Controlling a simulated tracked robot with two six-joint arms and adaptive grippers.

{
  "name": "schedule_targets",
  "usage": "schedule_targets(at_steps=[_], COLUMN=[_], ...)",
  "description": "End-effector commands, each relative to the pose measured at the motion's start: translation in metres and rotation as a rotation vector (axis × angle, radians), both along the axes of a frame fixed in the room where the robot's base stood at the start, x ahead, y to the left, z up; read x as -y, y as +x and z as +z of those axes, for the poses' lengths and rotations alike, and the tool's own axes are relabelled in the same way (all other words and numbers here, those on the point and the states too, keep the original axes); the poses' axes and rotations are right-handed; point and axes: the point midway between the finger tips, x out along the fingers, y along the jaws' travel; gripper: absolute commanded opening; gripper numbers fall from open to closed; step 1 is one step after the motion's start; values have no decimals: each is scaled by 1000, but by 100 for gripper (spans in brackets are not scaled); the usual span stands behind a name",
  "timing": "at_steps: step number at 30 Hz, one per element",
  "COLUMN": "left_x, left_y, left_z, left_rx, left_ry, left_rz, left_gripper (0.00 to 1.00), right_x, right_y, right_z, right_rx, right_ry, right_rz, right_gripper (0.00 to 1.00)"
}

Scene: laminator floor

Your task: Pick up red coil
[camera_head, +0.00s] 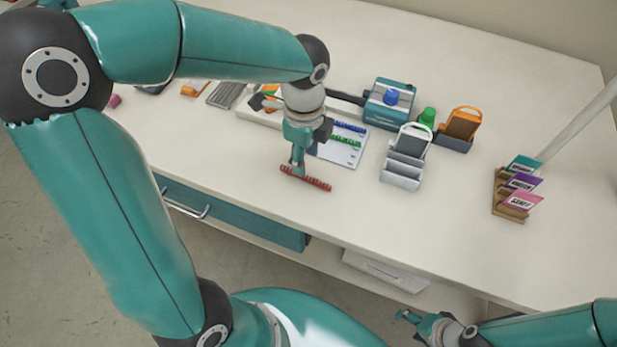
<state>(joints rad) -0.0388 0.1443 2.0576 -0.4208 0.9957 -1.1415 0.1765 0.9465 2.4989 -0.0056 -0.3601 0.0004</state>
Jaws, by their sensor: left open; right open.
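The red coil (318,184) lies on the white table near its front edge, in the middle of the head view. My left gripper (297,171) points down at the coil's left part, with its fingertips at or just above it. It is open; I cannot tell whether the fingers touch the coil. My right gripper (408,318) is open and empty, low in the view in front of the table.
Behind the coil lies a white tray (351,155) with blue and green coils. A teal machine (388,103), a grey card holder (401,180) and a wooden sign rack (511,212) stand to the right. The table's front is clear.

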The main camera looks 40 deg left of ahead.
Motion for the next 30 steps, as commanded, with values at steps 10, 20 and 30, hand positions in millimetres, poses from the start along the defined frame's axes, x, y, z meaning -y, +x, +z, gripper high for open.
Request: schedule_targets(at_steps=[10, 20, 30], left_x=[0, 0, 0], left_y=[-1, -1, 0], left_z=[-29, -61, -61], left_rx=[-5, -1, 0], left_ry=[-1, 0, 0], left_rz=[2, 2, 3], left_gripper=[46, 46, 19], right_x=[0, 0, 0], right_y=[0, 0, 0], right_z=[1, 0, 0], right_rx=[0, 0, 0], right_ry=[0, 0, 0], right_rz=[0, 0, 0], right_gripper=[62, 62, 62])
